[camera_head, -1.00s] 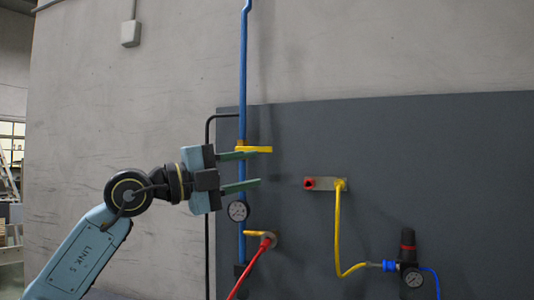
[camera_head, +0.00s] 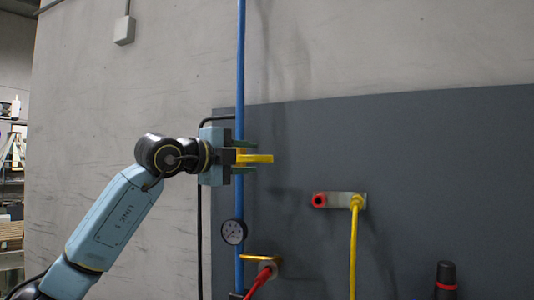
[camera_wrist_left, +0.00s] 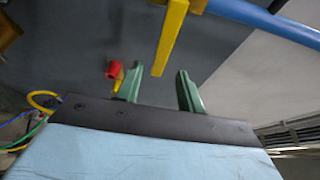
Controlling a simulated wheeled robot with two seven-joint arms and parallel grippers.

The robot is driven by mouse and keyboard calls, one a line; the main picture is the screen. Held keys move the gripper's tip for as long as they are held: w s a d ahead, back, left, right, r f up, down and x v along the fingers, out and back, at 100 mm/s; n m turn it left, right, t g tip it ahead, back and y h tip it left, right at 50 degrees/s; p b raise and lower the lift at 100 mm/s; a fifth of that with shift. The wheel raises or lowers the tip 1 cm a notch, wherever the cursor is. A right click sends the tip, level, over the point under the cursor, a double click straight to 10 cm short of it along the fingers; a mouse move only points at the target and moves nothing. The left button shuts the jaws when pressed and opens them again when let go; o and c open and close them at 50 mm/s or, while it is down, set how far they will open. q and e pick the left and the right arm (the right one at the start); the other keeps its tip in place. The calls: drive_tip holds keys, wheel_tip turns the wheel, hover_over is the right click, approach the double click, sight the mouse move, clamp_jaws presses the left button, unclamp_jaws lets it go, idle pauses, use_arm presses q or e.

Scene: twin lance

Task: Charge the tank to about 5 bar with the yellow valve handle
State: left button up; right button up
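A yellow valve handle (camera_head: 260,158) sticks out to the right from the vertical blue pipe (camera_head: 240,80), roughly level in the head view. My left gripper (camera_head: 244,157) is open, one finger above the handle and one below. In the left wrist view the handle (camera_wrist_left: 170,40) points down towards the gap between the green fingertips (camera_wrist_left: 160,80), with space visible on both sides. I see no grip on it. A round gauge (camera_head: 233,231) is on the pipe below; its reading is too small to tell. The tank is not seen. My right gripper is not in view.
A second yellow handle (camera_head: 261,257) with a red hose (camera_head: 258,283) is lower on the pipe. To the right, a metal bracket (camera_head: 340,199) on the dark panel (camera_head: 420,150) carries a red fitting and a yellow hose (camera_head: 353,255). A black, red-banded part (camera_head: 446,280) is at lower right.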

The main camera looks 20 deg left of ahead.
sight(260, 158)
use_arm(q)
drive_tip(key=p+x, duration=0.1)
drive_tip(key=x, duration=0.4)
drive_tip(key=shift+w+d+p, duration=0.15)
drive_tip(key=shift+w+p, duration=0.2)
drive_tip(key=shift+w, duration=0.05)
drive_tip(key=shift+w+d, duration=0.1)
drive_tip(key=shift+w, duration=0.35)
clamp_jaws()
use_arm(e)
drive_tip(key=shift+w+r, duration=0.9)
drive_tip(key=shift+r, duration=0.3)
